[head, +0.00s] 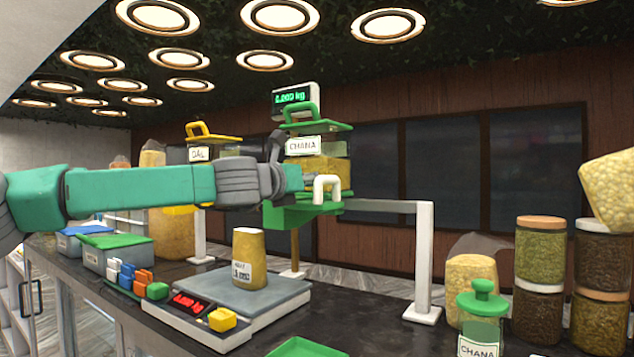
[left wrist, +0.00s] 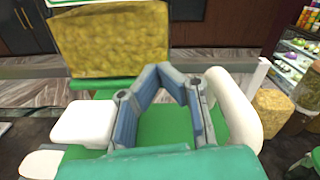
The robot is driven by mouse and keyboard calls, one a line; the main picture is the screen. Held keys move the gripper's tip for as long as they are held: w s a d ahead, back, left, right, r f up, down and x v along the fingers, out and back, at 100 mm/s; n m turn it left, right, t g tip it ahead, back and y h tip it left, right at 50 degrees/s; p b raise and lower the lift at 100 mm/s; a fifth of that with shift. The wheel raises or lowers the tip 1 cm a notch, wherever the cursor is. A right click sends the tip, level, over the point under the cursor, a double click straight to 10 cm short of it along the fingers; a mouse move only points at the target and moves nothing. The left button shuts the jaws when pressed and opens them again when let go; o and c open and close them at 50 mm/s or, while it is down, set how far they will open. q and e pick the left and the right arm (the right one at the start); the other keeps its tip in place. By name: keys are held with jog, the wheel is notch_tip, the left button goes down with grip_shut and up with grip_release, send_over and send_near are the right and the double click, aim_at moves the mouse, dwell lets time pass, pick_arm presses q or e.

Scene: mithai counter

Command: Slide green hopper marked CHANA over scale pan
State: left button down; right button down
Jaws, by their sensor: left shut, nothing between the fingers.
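The green hopper marked CHANA (head: 303,147), with a green lid handle and yellow contents, hangs on a white rail. In the left wrist view its yellow contents (left wrist: 110,45) fill the upper left. A white handle (head: 327,186) is at its front; a white looped part also shows right of my fingers (left wrist: 238,110). My left gripper (head: 298,180) is shut and empty, close in front of the hopper's lower part; contact cannot be told. Its fingertips (left wrist: 160,72) meet over a green surface. The grey scale pan (head: 285,293) lies below on the counter, bearing a tapered yellow-brown container (head: 248,258). My right gripper is not in view.
A yellow hopper marked DAL (head: 199,153) hangs to the left, partly behind my arm. A white post (head: 424,260) supports the rail's right end. Jars (head: 540,250) and a green-lidded CHANA jar (head: 482,325) stand at right. Lidded boxes (head: 115,257) stand at left.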

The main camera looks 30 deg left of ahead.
aim_at(303, 202)
pick_arm(q)
jog(key=shift+a+f, duration=0.15)
jog(key=shift+a, duration=0.65)
jog(key=shift+d, duration=0.7)
jog(key=c, duration=1.5)
grip_release()
jog(key=shift+o, duration=0.2)
jog(key=shift+s+r, duration=0.15)
jog(key=shift+r, duration=0.1)
jog(key=shift+s+f, duration=0.1)
jog(key=shift+f, duration=0.05)
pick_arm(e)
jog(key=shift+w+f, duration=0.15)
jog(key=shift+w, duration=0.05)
pick_arm(q)
jog(key=shift+s, duration=0.5)
jog(key=shift+s+b, duration=0.4)
jog(key=shift+s, duration=0.35)
jog(key=s+a+b, duration=0.1)
jog(key=s, duration=1.2)
jog(key=shift+s+a, duration=0.2)
jog(key=shift+a, duration=0.05)
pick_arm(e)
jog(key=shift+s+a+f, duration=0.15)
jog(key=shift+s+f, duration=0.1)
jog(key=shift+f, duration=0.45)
